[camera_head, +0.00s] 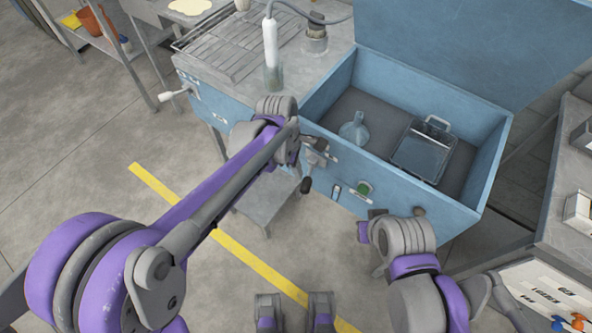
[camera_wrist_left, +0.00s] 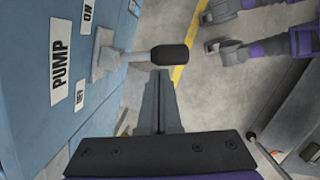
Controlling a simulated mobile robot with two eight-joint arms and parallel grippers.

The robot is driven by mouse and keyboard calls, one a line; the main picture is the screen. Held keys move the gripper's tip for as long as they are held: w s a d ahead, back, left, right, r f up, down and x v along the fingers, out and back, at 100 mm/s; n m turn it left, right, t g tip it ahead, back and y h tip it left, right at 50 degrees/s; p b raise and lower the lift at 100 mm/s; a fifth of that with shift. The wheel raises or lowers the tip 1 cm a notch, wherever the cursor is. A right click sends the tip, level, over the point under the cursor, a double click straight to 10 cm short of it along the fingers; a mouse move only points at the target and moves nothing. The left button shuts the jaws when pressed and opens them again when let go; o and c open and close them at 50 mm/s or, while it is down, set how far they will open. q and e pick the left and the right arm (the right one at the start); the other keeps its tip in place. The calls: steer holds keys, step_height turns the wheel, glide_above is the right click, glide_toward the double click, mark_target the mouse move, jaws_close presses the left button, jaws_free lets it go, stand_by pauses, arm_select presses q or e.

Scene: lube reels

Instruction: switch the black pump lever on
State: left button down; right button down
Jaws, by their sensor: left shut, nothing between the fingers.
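The black pump lever (camera_wrist_left: 170,57) sticks out sideways from a grey mount on the blue cabinet front, beside the PUMP label (camera_wrist_left: 61,62). An ON label (camera_wrist_left: 87,14) and an OFF label (camera_wrist_left: 79,97) are on the same panel. In the head view the lever's black grip (camera_head: 306,186) hangs in front of the cabinet. My left gripper (camera_wrist_left: 161,76) is shut and empty, its tips close to the black grip; I cannot tell whether they touch. It also shows in the head view (camera_head: 316,152), partly hidden by its own arm. My right gripper is not clearly visible.
The blue washer cabinet (camera_head: 402,189) has its lid raised; a funnel (camera_head: 354,130) and a dark basket (camera_head: 422,152) lie inside. A white handle (camera_head: 173,95) juts out at the left. A workbench (camera_head: 567,195) bounds the right. Open floor lies left.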

arm_select(q)
steer(key=shift+w, duration=0.1)
steer(key=w+a+r+p, duration=0.1)
steer(key=a+r, duration=0.4)
steer(key=r, duration=0.7)
steer(key=shift+w+p, duration=0.35)
steer(key=shift+p, duration=0.2)
